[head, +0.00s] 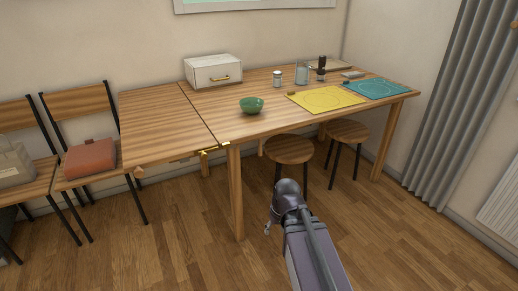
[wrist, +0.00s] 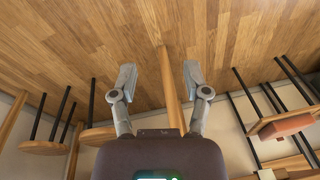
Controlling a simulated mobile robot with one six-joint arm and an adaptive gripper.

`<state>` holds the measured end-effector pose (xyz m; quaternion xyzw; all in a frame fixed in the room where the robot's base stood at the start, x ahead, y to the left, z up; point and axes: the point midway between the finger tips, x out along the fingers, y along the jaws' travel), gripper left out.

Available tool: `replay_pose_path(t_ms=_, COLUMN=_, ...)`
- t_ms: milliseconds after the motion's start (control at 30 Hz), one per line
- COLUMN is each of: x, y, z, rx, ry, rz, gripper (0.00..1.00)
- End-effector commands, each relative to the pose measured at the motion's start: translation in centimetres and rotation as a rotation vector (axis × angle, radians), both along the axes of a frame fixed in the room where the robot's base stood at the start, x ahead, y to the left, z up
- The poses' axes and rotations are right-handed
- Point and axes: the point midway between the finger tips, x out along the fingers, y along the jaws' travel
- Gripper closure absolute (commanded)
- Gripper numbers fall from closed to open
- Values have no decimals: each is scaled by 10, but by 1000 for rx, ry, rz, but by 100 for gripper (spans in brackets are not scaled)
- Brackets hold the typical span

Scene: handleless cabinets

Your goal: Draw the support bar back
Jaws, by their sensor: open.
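The wooden table has a raised leaf (head: 160,118) at its left end, level with the main top (head: 240,124). What looks like the support bar (head: 178,158) shows only as a thin wooden strip under the leaf's front edge, with brass fittings (head: 207,152) near the table's front leg. Most of the bar is hidden below the leaf. My gripper (wrist: 158,72) is open and empty in the wrist view, its fingers apart over the floor. In the head view my arm is in front of the table, low and right of the leaf, and the gripper is mostly hidden. It is apart from the bar.
Two stools (head: 289,150) (head: 348,131) stand partly under the table. Chairs stand left of the leaf, one with a red case (head: 90,157). On the top are a white box (head: 213,71), green bowl (head: 251,105), yellow mat (head: 326,99) and teal mat (head: 376,89). The floor in front is clear.

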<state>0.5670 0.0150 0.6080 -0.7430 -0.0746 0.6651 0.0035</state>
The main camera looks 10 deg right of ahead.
Motion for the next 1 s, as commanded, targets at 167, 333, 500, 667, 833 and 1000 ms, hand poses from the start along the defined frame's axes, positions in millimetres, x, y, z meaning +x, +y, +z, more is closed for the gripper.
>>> replay_pose_path(t_ms=167, x=50, y=27, z=-12, rx=148, ry=-200, rz=135, gripper=39)
replay_pose_path(t_ms=333, x=107, y=52, z=-6, rx=278, ry=-478, rz=246, gripper=39)
replay_pose_path(t_ms=500, x=161, y=61, z=11, rx=346, ry=-775, rz=287, gripper=39)
replay_pose_path(t_ms=667, x=207, y=52, z=29, rx=341, ry=-1039, rz=257, gripper=39)
replay_pose_path(t_ms=833, x=247, y=26, z=43, rx=272, ry=-1267, rz=159, gripper=39)
replay_pose_path(t_ms=1000, x=274, y=-6, z=48, rx=173, ry=-1398, rz=38, gripper=39)
